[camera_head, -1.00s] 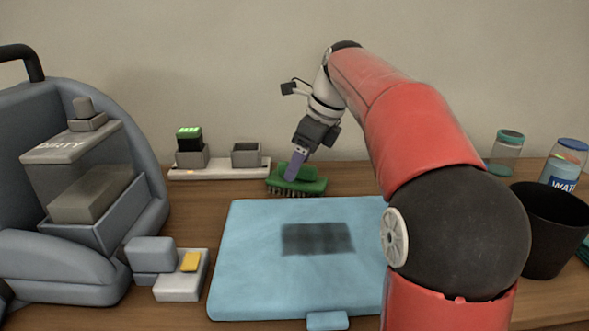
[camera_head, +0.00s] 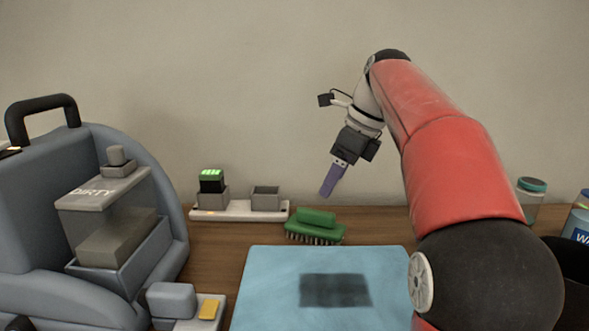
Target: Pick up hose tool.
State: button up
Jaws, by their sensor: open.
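My gripper (camera_head: 332,180) with purple fingers points down, in the air above and slightly right of a green brush (camera_head: 314,228). It is open and holds nothing visible; its fingers overlap in this view, so the gap does not show. The brush lies bristles down on the wooden table, apart from the fingers. No thing is clearly recognisable as the hose tool. A grey block (camera_head: 171,299) beside the cleaning machine (camera_head: 38,215) could be part of it, but I cannot tell.
A blue mat (camera_head: 270,290) with a dark stain lies in front. A white dock (camera_head: 238,211) with a green-lit battery (camera_head: 211,181) stands behind. A clear tank marked DIRTY (camera_head: 100,190) sits on the machine. A jar (camera_head: 531,199) and dark bin (camera_head: 575,270) are right.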

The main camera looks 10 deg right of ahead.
aim_at(172, 307)
jog(key=k, duration=1)
